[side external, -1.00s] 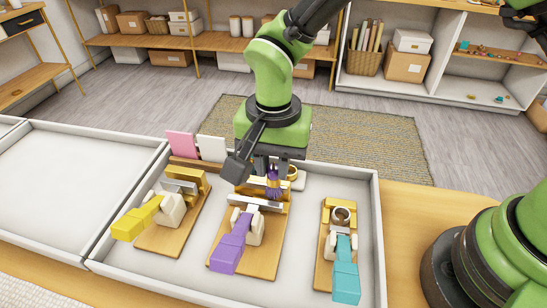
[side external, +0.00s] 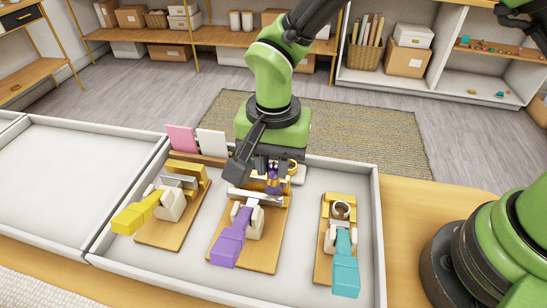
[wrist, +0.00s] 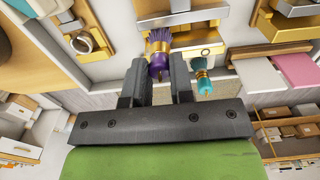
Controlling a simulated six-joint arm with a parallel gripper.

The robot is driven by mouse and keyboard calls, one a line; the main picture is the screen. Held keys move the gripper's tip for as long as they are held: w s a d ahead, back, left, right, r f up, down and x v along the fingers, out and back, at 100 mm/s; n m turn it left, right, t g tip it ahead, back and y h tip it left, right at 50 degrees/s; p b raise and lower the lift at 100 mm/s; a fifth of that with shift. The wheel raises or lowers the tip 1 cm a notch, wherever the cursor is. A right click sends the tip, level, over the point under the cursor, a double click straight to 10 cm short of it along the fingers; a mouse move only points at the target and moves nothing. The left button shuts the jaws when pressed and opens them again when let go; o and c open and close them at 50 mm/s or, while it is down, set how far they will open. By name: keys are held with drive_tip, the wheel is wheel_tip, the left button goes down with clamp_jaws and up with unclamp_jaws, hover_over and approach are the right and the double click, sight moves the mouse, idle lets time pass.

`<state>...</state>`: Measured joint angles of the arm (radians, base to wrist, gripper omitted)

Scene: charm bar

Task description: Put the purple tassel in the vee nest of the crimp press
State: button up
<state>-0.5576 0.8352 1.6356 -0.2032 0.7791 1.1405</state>
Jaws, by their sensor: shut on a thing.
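My gripper (side external: 272,174) is shut on the purple tassel (side external: 272,183), which hangs upright with a gold band. In the wrist view the tassel (wrist: 159,52) sits between the fingertips, its purple strands pointing away from my gripper. It is over the back end of the purple-handled press (side external: 238,235), close behind that press's silver bar (side external: 255,197). I cannot tell whether the tassel touches the press. The vee nest itself is not clearly visible; the tassel and fingers cover that area.
A yellow-handled press (side external: 160,210) stands left and a teal-handled press (side external: 342,250) with a ring stands right, in a white-walled tray (side external: 378,230). Pink (side external: 181,139) and white (side external: 212,143) cards stand behind. A teal tassel (wrist: 202,80) is beside my gripper in the wrist view.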

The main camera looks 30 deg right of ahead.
drive_tip(key=shift+f, duration=1.45)
idle(1.0)
drive_tip(key=o, duration=0.9)
wheel_tip(320, 180, up, 9)
drive_tip(key=shift+r, duration=0.5)
